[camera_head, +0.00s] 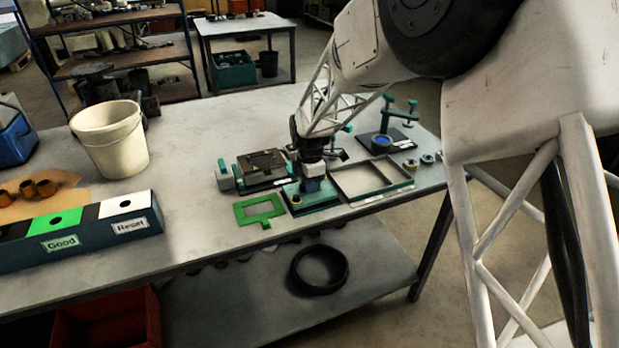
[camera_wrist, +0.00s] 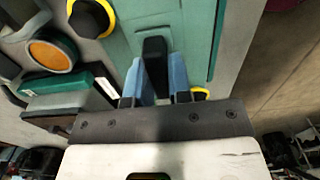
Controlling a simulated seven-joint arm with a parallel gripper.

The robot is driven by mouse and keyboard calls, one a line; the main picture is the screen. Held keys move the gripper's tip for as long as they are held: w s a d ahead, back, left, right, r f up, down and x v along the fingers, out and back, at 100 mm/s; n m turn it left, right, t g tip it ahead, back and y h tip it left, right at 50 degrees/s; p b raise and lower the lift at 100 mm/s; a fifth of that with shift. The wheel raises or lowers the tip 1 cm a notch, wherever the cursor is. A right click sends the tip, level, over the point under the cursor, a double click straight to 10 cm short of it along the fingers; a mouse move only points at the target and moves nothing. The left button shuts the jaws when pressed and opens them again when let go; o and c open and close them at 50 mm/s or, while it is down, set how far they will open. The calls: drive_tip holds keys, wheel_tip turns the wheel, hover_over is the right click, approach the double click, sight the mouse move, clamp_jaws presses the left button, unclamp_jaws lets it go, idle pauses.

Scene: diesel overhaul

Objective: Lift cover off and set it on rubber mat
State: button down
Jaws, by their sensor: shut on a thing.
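The cover (camera_head: 314,203) looks like a teal plate beneath my gripper (camera_head: 311,184), near the table's front edge. In the wrist view the teal plate (camera_wrist: 200,30) shows yellow-ringed black knobs and an upright black handle (camera_wrist: 155,62). My gripper's two blue fingers (camera_wrist: 160,80) are shut on this handle, one on each side. I cannot tell whether the cover is raised or still resting on what is below it. Which thing is the rubber mat is unclear; a dark flat pad (camera_head: 402,144) lies at the back right under a teal clamp stand (camera_head: 386,120).
A flat green frame (camera_head: 245,211) lies left of the cover, and a shallow open tray (camera_head: 378,192) right of it. A teal fixture with a dark block (camera_head: 262,163) stands behind. A white bucket (camera_head: 112,140) and a labelled sorting box (camera_head: 100,237) stand left; the table between is clear.

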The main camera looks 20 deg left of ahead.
drive_tip(key=shift+f, duration=0.3)
drive_tip(key=c, duration=1)
unclamp_jaws()
drive_tip(key=shift+o, duration=0.2)
drive_tip(key=shift+r, duration=3.9)
